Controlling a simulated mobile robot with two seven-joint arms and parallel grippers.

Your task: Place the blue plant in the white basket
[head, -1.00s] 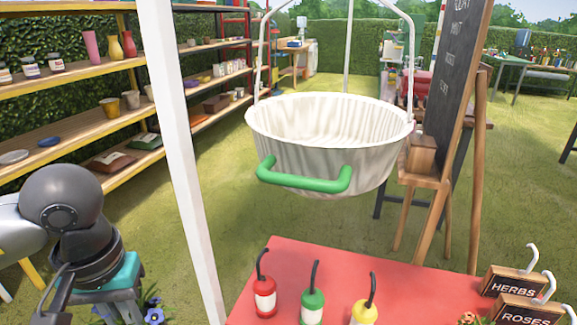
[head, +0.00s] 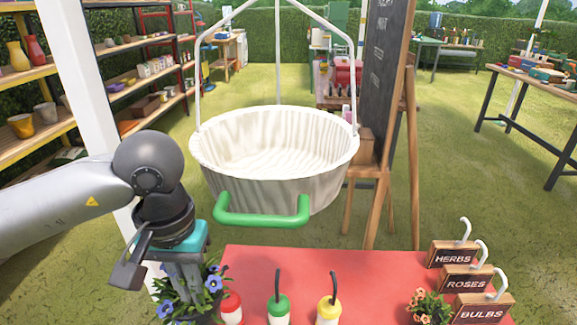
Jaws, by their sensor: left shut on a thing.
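The white basket (head: 275,188) hangs from white rods in the middle of the head view. It has a green front handle (head: 262,220) and its visible inside is empty. The blue plant (head: 205,291) has blue flowers and green leaves and is low in the view, left of and below the basket. My left gripper (head: 185,278) points down into the plant and is shut on it. The fingertips and the plant's lower part are hidden or cut off by the frame. My right gripper is not in view.
A red table (head: 375,275) below the basket holds red, green and yellow bottles (head: 278,308), a small orange-flowered plant (head: 428,307) and several black signs (head: 465,283). A white post (head: 95,120) stands left. A chalkboard easel (head: 385,110) stands right behind the basket.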

